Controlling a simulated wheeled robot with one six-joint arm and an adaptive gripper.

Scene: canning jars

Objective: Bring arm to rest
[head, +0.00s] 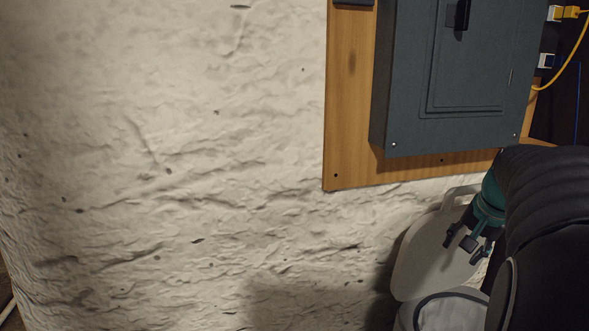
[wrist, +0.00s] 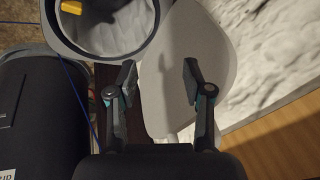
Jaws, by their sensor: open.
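My gripper (head: 467,243) is at the lower right of the head view, pointing down and left in front of the pale lid. In the wrist view my gripper (wrist: 160,78) has its two dark fingers spread apart with nothing between them. My black arm comes in from the right edge of the head view and hides part of what lies behind it.
A bin (wrist: 108,54) with a pale liner holds a yellow item (wrist: 71,7). Its rim also shows in the head view (head: 425,298), below my gripper. A pale lid (head: 415,265) stands against the rough white wall (head: 180,150). A grey electrical panel (head: 415,90) is mounted on a wooden board (head: 350,140).

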